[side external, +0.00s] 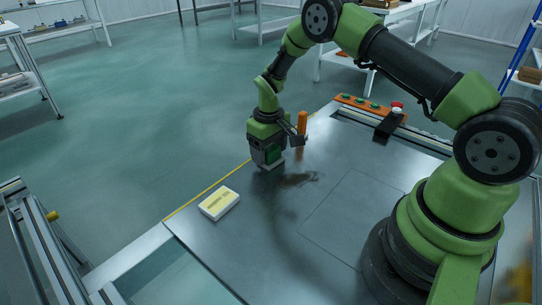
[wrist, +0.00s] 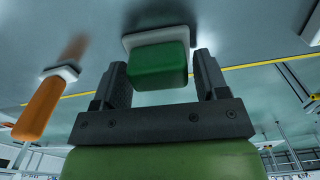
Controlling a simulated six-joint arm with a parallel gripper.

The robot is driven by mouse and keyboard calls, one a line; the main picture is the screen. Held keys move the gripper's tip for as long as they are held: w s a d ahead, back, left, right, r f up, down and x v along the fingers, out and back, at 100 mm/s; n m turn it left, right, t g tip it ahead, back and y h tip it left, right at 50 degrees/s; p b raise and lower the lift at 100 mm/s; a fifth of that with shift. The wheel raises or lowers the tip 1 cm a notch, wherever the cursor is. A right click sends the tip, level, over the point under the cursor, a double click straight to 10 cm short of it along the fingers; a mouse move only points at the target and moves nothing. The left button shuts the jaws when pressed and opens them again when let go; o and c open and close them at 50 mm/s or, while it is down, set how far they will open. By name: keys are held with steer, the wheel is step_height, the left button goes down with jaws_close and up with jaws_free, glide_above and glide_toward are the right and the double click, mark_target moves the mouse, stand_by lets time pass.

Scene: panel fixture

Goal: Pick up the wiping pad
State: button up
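A block with a green grip and a pale, flat base, which looks like the wiping pad, stands on the grey panel under my gripper; it shows in the wrist view (wrist: 158,66) and partly in the side view (side external: 274,153). My gripper (wrist: 160,65) points down over it, also seen in the side view (side external: 272,160). Its two dark fingers are apart, one on each side of the green grip. A small gap shows at the right finger; contact at the left finger is hard to tell.
An orange upright handle (side external: 302,122) on a pale base stands close beside my gripper. A white and yellow block (side external: 219,203) lies near the panel's left edge. A dark smear (side external: 298,179) marks the panel (side external: 345,215). A button strip (side external: 368,105) lies at the back.

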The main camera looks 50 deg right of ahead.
mark_target(269, 147)
steer(key=c, duration=0.6)
steer(key=shift+r, duration=0.1)
step_height(269, 147, up, 10)
steer(key=shift+f, duration=0.1)
